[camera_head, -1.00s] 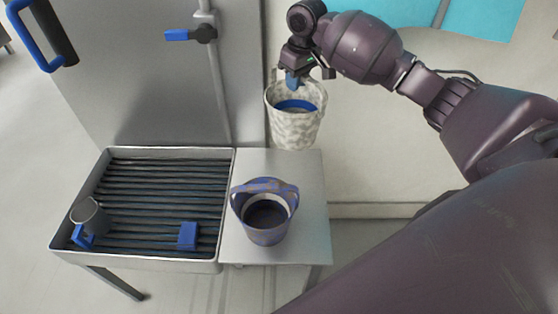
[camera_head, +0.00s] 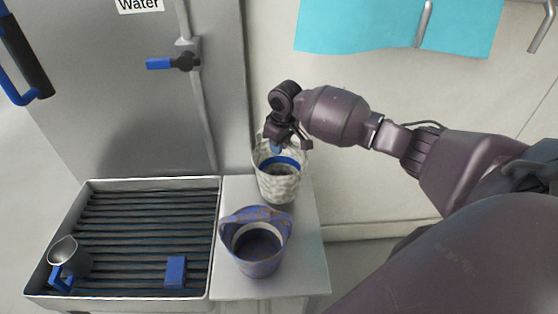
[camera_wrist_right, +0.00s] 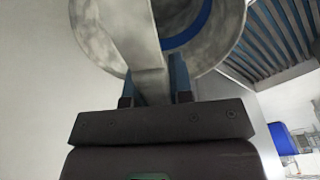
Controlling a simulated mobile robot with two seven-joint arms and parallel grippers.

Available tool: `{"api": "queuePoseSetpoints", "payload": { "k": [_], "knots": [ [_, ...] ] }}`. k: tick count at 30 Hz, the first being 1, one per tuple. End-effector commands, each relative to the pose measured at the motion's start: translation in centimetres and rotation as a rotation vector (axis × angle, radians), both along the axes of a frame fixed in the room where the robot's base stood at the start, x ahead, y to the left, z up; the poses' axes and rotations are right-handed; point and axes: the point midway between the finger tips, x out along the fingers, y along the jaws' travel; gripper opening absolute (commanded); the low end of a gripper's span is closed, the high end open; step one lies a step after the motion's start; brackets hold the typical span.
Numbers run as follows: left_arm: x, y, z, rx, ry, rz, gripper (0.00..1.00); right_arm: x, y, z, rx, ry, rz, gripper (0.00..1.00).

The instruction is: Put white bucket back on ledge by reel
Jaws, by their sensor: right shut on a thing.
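The white bucket (camera_head: 279,190) is mottled white with a blue band inside. It hangs upright from my right gripper (camera_head: 277,148), over the back part of the grey ledge (camera_head: 305,255). I cannot tell whether its base touches the ledge. In the right wrist view, the white bucket (camera_wrist_right: 95,30) fills the top, and its handle strap runs between the two fingers of the right gripper (camera_wrist_right: 154,88), which are shut on it. I cannot make out a reel. My left gripper is not in view.
A blue-purple bucket (camera_head: 258,266) stands on the ledge, just in front of the white one. Left of it is a ribbed sink tray (camera_head: 214,240) with a metal jug (camera_head: 72,258) and a blue block (camera_head: 176,271). A grey cabinet (camera_head: 110,100) rises behind; the ledge's right strip is bare.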

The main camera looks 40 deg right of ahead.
Motion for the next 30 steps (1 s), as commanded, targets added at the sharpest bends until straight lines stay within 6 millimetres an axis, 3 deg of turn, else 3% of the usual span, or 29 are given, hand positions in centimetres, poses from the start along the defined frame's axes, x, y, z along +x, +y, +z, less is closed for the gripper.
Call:
{"api": "queuePoseSetpoints", "payload": {
  "k": [5, 15, 27, 28, 30],
  "knots": [
    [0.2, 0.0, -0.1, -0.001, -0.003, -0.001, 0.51, 0.0, 0.0, -0.9, 0.001, 0.000, 0.001, 0.00],
    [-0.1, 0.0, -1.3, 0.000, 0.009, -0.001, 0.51, 0.0, 0.0, -5.8, 0.000, 0.002, 0.000, 0.00],
    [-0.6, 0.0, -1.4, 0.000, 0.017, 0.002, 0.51, 0.0, 0.0, -6.1, 0.000, -0.001, 0.000, 0.00],
    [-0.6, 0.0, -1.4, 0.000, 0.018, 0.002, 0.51, 0.0, 0.0, -6.1, 0.000, -0.001, 0.000, 0.25],
    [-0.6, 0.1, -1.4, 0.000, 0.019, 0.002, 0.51, 0.0, 0.0, -6.1, 0.000, 0.000, 0.001, 0.36]
  ]
}}
